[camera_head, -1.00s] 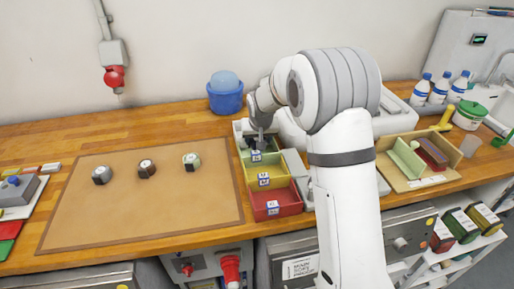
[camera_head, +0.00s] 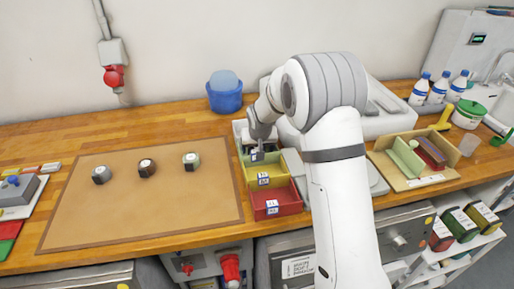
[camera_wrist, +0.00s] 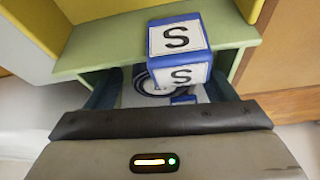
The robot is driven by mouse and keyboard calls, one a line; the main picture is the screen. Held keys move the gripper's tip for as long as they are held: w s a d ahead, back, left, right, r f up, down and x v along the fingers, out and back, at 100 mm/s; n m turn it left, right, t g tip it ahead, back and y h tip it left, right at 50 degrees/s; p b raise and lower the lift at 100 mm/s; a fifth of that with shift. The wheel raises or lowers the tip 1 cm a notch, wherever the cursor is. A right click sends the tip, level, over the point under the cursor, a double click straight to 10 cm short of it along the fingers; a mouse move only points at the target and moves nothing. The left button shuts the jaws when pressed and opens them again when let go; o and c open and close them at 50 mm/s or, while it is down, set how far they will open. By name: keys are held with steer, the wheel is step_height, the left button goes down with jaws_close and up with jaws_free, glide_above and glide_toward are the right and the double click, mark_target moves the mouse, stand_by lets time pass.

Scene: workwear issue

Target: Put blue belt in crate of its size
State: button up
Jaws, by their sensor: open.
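The green crate (camera_wrist: 240,62) has a blue-edged label block (camera_wrist: 177,38) marked S on its rim. In the head view this crate (camera_head: 240,150) is at the back of the crate row, partly behind my gripper (camera_head: 257,148). The blue belt (camera_wrist: 147,88) shows only in part inside the green crate, a rolled blue shape with a white face, mostly hidden by the label block and my gripper. My gripper (camera_wrist: 160,92) is open, with one finger on each side of the belt, low at the crate. I cannot tell whether the fingers touch the belt.
A yellow crate (camera_head: 281,168) and a red crate (camera_head: 290,196) stand in front of the green one. Three rolled belts, dark (camera_head: 101,175), brown-black (camera_head: 146,168) and olive (camera_head: 191,161), sit on the brown mat (camera_head: 150,215). A blue tub (camera_head: 226,101) stands behind.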

steer(key=shift+r, duration=0.1)
steer(key=shift+r, duration=0.2)
steer(key=b+v, duration=0.1)
steer(key=v, duration=1)
steer(key=shift+s+r, duration=0.2)
steer(key=shift+r, duration=0.05)
steer(key=shift+s+d+r, duration=0.2)
steer(key=shift+r, duration=0.05)
steer(key=s+d+r+g, duration=0.1)
steer(key=s+d+r, duration=0.1)
steer(key=s+d, duration=0.45)
steer(key=s+d+r, duration=0.3)
steer(key=s, duration=0.7)
steer(key=s+d+f+m+g, duration=0.1)
steer(key=s+d+f, duration=0.1)
steer(key=s, duration=1.4)
steer(key=shift+d+f, duration=0.15)
steer(key=shift+d, duration=0.5)
steer(key=shift+w, duration=0.1)
